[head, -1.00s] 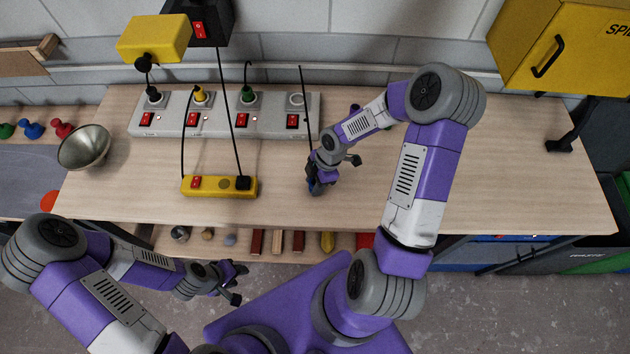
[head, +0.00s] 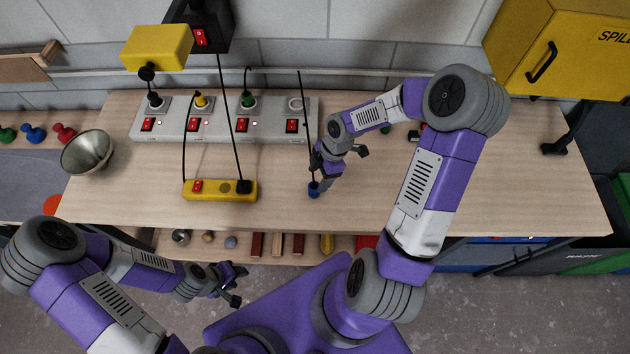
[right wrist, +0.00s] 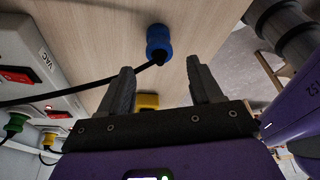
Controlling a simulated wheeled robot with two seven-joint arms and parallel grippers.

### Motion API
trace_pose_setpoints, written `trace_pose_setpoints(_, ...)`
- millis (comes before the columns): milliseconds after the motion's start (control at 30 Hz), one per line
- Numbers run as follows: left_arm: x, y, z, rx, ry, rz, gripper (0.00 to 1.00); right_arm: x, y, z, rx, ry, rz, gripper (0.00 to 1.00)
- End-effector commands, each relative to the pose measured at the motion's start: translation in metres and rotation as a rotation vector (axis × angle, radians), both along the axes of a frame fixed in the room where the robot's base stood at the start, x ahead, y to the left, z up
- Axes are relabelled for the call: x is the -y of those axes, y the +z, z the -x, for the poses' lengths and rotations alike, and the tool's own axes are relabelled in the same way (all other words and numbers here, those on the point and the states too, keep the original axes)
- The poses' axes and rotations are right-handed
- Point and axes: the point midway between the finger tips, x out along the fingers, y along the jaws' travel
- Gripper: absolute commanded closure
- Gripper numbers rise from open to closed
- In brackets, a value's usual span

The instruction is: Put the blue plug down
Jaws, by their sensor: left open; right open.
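The blue plug (head: 313,188) sits on the wooden bench top, right of the yellow power strip (head: 220,190), with its black cord rising from it. In the right wrist view the blue plug (right wrist: 159,43) lies on the wood beyond the fingertips, apart from both fingers. My right gripper (head: 320,180) is open and empty, just above and beside the plug; its two spread fingers show in the right wrist view (right wrist: 163,85). My left gripper (head: 236,284) is open and empty, low in front of the bench.
A grey outlet strip (head: 222,120) with red switches stands along the back, holding black, yellow and green plugs. A metal bowl (head: 88,152) stands at the left. A yellow cabinet (head: 555,50) hangs at the upper right.

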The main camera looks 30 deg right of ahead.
Motion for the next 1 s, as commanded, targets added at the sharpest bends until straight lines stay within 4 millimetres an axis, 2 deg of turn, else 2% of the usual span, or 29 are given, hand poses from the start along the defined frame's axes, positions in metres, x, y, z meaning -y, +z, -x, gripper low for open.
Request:
trace_pose_setpoints(33,0.0,0.004,0.0,0.0,0.0,0.0,0.57,0.005,0.014,0.0,0.003,-0.004,0.004,0.36)
trace_pose_setpoints(100,0.0,0.006,0.0,0.0,0.0,0.0,0.57,0.009,0.028,0.001,0.003,-0.004,0.004,0.36)
trace_pose_setpoints(333,0.0,0.011,0.0,0.0,0.0,0.0,0.57,0.018,0.057,0.002,0.002,-0.002,0.001,0.36)
trace_pose_setpoints(500,0.0,0.011,0.0,0.0,0.0,0.0,0.57,0.019,0.063,0.003,0.0,0.0,0.0,0.36)
trace_pose_setpoints(1000,0.0,0.011,0.0,0.0,0.0,0.0,0.57,0.019,0.062,0.003,0.0,0.0,0.0,0.36)
